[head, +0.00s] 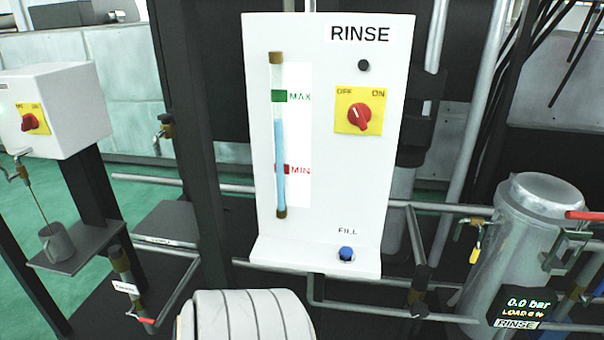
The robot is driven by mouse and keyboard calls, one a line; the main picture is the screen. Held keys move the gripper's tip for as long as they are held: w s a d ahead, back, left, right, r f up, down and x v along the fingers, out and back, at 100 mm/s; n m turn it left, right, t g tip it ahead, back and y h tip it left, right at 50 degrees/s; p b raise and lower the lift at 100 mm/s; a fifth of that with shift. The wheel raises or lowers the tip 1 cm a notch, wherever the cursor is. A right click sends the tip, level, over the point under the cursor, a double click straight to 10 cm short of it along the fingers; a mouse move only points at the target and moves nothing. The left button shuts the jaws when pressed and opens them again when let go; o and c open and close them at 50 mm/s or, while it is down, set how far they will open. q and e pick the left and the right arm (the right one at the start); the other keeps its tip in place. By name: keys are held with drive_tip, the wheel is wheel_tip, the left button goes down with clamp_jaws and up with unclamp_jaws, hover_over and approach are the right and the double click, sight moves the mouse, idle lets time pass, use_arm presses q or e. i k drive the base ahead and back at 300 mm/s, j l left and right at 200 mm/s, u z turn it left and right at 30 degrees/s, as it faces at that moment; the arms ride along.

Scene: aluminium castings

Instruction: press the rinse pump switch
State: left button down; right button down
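The white rinse panel (390,200) stands upright in the middle of the head view, marked RINSE at its top. A red rotary switch (358,117) sits on a yellow plate (343,127) at its upper right. OFF is printed at the plate's upper left and ON at its upper right. The knob looks tilted, but I cannot tell its setting for sure. A small dark round lamp or button (364,65) is above it. A blue button (346,253) marked FILL sits on the panel's bottom ledge.
A sight tube (280,150) holds blue liquid between MAX and MIN. A metal tank (520,230) with a display reading 0.0 bar stands right. A white box (70,100) with another red switch (31,121) stands left. The panel's front looks clear.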

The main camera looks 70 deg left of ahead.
sight(360, 115)
drive_tip(key=u, duration=2.15)
